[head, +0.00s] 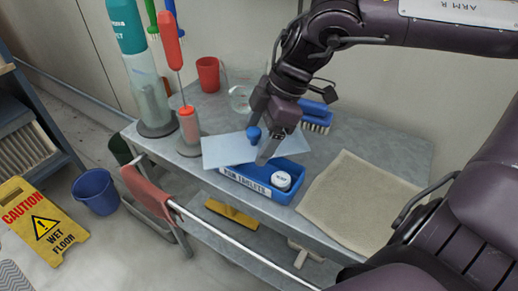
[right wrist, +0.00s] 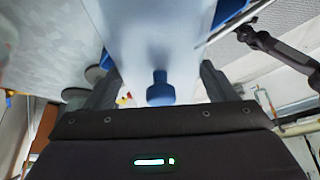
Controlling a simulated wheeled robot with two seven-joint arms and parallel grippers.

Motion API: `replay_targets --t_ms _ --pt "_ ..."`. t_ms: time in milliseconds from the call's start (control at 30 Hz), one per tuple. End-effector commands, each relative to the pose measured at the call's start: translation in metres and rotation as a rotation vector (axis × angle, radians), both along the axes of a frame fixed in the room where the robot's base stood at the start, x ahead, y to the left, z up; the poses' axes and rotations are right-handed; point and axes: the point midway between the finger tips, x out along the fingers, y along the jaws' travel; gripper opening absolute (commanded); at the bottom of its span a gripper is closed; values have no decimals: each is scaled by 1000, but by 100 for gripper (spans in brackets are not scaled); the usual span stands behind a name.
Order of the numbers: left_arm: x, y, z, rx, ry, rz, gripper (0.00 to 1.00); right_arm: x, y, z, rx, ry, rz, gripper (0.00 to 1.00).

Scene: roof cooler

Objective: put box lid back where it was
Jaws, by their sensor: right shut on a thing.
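The blue box (head: 245,185) stands near the front edge of the grey table, with lettering on its front. A round white tub (head: 281,180) shows inside its uncovered right part. The pale blue box lid (head: 222,152) with a darker blue knob (head: 253,133) overlaps the box's left part and reaches out past it to the left. I cannot tell whether it touches the box. My right gripper (head: 264,143) is shut on the lid at its knob. In the right wrist view the knob (right wrist: 160,90) and the lid (right wrist: 150,35) show between the fingers. My left gripper is out of view.
A blue brush (head: 316,115), a clear bowl (head: 242,95) and a red cup (head: 208,74) stand behind. A beige towel (head: 350,203) lies to the right. Some grey table is bare.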

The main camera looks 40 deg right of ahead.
Motion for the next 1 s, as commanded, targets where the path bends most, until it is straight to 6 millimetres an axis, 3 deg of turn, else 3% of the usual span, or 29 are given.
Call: replay_targets --t_ms 233,600,633,767,1000 --pt "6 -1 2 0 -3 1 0 -1 1 -36 2 4 0 56" --pt "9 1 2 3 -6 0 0 -1 0 -40 1 1 -1 56" --pt "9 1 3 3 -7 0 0 -1 0 -40 0 2 -1 81" --pt "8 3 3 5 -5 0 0 -1 0 -39 0 2 0 98" --pt "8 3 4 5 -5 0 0 -1 0 -38 1 1 -1 100"
